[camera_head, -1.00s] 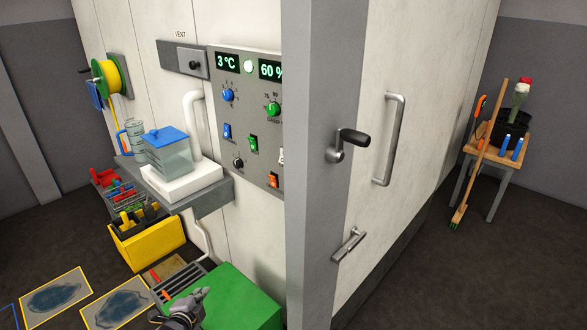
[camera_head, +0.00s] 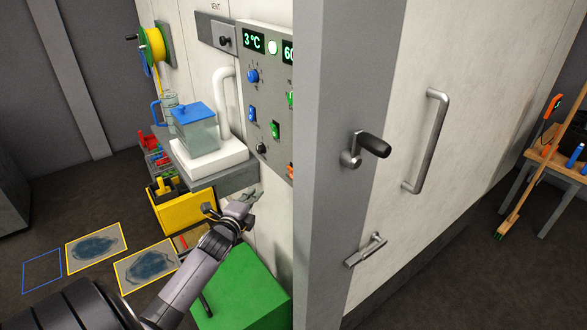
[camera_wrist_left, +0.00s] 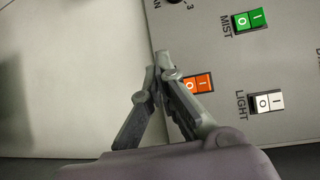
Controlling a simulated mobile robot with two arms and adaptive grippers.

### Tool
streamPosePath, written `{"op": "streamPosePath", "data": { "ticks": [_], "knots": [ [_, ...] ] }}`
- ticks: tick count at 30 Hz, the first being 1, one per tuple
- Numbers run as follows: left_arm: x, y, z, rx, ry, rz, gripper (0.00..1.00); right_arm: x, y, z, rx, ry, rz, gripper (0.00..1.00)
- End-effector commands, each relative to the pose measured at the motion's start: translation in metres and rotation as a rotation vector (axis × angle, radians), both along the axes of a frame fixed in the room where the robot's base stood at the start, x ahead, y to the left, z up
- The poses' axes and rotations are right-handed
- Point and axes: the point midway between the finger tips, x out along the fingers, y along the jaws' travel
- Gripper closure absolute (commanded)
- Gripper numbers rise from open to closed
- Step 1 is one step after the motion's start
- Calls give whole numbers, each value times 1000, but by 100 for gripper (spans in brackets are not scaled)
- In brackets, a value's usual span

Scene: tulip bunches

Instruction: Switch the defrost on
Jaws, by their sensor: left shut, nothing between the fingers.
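The grey control panel (camera_head: 267,120) carries rocker switches and knobs on the pale wall. In the left wrist view an orange rocker (camera_wrist_left: 198,83) sits partly behind my left gripper (camera_wrist_left: 163,62). Any label left of it is hidden by the fingers. A green rocker (camera_wrist_left: 249,20) is marked MIST and a white one (camera_wrist_left: 265,101) is marked LIGHT. I cannot read a defrost label; one label at the right edge is cut off. The left gripper (camera_head: 256,196) is shut and empty, below the panel in the head view. Contact with the orange rocker cannot be told. My right gripper is not in view.
A grey shelf (camera_head: 228,180) with a blue-lidded container (camera_head: 195,125) juts out left of the panel. A green box (camera_head: 245,290) stands below. The grey door post (camera_head: 330,200) stands close to the panel's right and hides its right part.

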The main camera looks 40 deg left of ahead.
Motion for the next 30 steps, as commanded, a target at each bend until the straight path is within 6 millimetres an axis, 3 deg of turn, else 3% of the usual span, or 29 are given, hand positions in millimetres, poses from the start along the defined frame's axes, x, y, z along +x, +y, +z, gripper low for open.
{"op": "streamPosePath", "data": {
  "ticks": [8, 21, 30],
  "knots": [
    [6, -2, 2, -2, -2, -1, 100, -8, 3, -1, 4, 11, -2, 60],
    [57, -17, 23, -2, -3, -1, 100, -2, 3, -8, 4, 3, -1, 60],
    [77, -23, 32, -2, -1, -1, 100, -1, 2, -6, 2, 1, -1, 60]
  ]
}}
